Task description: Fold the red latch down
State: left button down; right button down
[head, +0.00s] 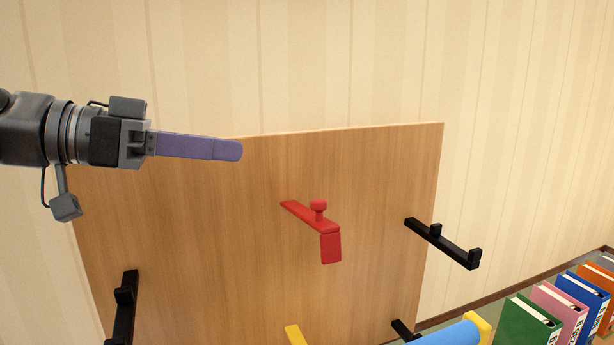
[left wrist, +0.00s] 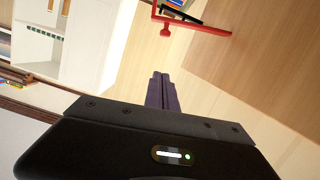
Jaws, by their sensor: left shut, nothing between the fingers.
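The red latch (head: 312,217) sticks out from a wooden board (head: 210,230) in the head view. It has a flat arm, a round knob on top and a flap hanging down at its outer end. It also shows near the top of the left wrist view (left wrist: 190,22). My left gripper (head: 236,150) is shut and empty, its purple fingers together, up and to the left of the latch and apart from it. The fingers also show in the left wrist view (left wrist: 161,88). My right gripper is in neither view.
Black brackets stick out from the board at right (head: 442,243) and lower left (head: 123,305). A blue roll (head: 445,335) with a yellow end lies at the bottom. Several binders (head: 528,322) stand at lower right. A white shelf (left wrist: 80,45) shows in the left wrist view.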

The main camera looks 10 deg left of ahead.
pick_arm(q)
jog(key=p, duration=0.2)
send_over(303, 217)
jog(key=s, duration=0.3)
jog(key=shift+f, duration=2.95)
jog(key=shift+w+d, duration=0.1)
jog(key=f+b, duration=0.1)
jog(key=b, duration=0.1)
jog(key=f+m+b, duration=0.1)
jog(key=b, duration=0.2)
jog(key=s+f+b, duration=0.1)
jog(key=b, duration=0.1)
jog(key=shift+d+f+m+t+b, duration=0.15)
jog(key=shift+d+m+t+b, duration=0.15)
jog(key=shift+b, duration=0.5)
jog(key=shift+d, duration=0.1)
